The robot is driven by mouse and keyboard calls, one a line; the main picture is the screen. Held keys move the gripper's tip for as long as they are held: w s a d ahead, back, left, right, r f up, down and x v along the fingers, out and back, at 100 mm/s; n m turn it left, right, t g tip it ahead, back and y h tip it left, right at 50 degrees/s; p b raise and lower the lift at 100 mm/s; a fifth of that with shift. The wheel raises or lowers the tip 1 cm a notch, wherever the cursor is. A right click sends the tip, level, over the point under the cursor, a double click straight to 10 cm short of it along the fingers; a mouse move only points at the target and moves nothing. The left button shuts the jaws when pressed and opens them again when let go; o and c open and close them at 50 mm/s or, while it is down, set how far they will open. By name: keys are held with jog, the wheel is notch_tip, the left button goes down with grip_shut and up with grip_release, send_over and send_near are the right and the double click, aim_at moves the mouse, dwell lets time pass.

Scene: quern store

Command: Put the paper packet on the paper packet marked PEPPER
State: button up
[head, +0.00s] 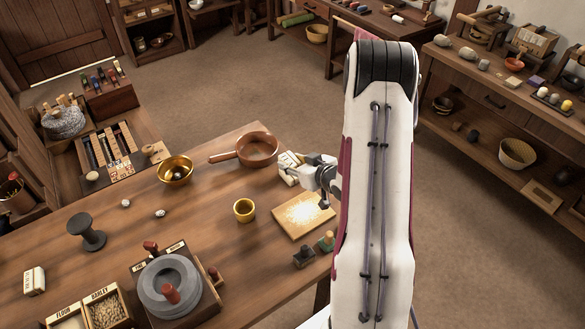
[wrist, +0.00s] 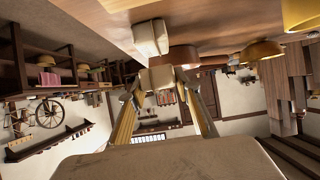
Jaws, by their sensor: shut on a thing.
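My gripper (head: 303,163) is at the table's far right edge, shut on a pale paper packet (head: 290,159). The held packet (wrist: 162,78) also shows between the fingertips in the wrist view. I cannot tell whether the two touch. Another paper packet (head: 35,281) with dark print lies at the table's left. I cannot read PEPPER on any packet.
A copper pan (head: 257,149) stands just left of my gripper. A brass bowl (head: 175,170), a gold cup (head: 244,210) and a pale board (head: 304,214) are nearby. A quern (head: 170,286) and grain boxes (head: 104,309) stand at the front. The table's middle has free room.

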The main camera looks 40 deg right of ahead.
jog(key=shift+f, duration=1.25)
jog(key=shift+f, duration=0.15)
jog(key=o, duration=1)
jog(key=shift+s+r, duration=0.2)
jog(key=shift+r, duration=0.1)
jog(key=v, duration=1.1)
jog(key=shift+s+r, duration=0.1)
jog(key=shift+s, duration=0.15)
jog(key=shift+r, duration=0.1)
